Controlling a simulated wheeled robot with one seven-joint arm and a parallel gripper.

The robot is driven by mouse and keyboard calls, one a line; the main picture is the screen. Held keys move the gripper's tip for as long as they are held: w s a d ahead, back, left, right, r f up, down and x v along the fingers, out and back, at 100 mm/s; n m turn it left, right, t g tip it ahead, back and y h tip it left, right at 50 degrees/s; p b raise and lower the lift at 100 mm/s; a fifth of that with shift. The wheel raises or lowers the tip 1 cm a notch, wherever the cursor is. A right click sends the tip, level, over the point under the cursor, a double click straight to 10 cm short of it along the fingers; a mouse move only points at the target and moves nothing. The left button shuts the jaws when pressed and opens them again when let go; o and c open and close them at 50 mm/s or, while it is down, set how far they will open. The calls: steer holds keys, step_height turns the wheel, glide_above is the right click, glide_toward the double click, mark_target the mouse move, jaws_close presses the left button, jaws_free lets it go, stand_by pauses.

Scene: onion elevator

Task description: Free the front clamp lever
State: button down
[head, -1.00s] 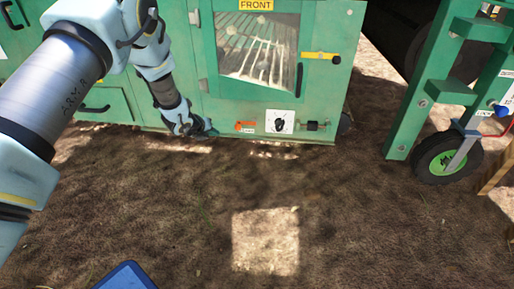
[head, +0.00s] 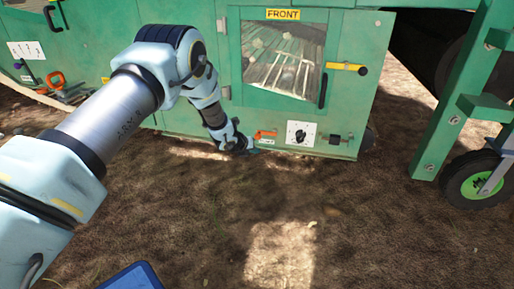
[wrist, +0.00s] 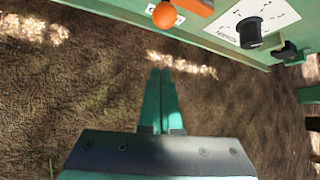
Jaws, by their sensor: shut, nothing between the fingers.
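The front clamp lever (head: 267,133) is orange and sits low on the green panel below the FRONT window, left of a dial. In the wrist view its orange ball knob (wrist: 165,15) and part of its flat arm (wrist: 197,7) show at the top edge, over a partly hidden white label. My gripper (head: 256,151) is low beside the panel, just below and left of the lever. In the wrist view my gripper (wrist: 162,72) has its two green fingers together and empty, pointing toward the knob with a gap of ground between.
A black dial (wrist: 250,32) on a white plate sits right of the lever, with a dark latch (head: 335,139) beyond. A yellow handle (head: 345,67) is beside the window. A wheeled green frame (head: 450,120) stands right. Bare soil (head: 350,220) in front is clear.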

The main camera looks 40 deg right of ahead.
steer(key=shift+w+d+r+b, duration=0.1)
steer(key=shift+w+d+b, duration=0.65)
steer(key=shift+d, duration=0.25)
steer(key=shift+w+d+r+b, duration=0.1)
steer(key=shift+w+d+b, duration=0.6)
steer(key=shift+d, duration=0.3)
steer(key=shift+r+t+y+p, duration=0.15)
steer(key=shift+t+y+p, duration=0.15)
steer(key=shift+p, duration=0.25)
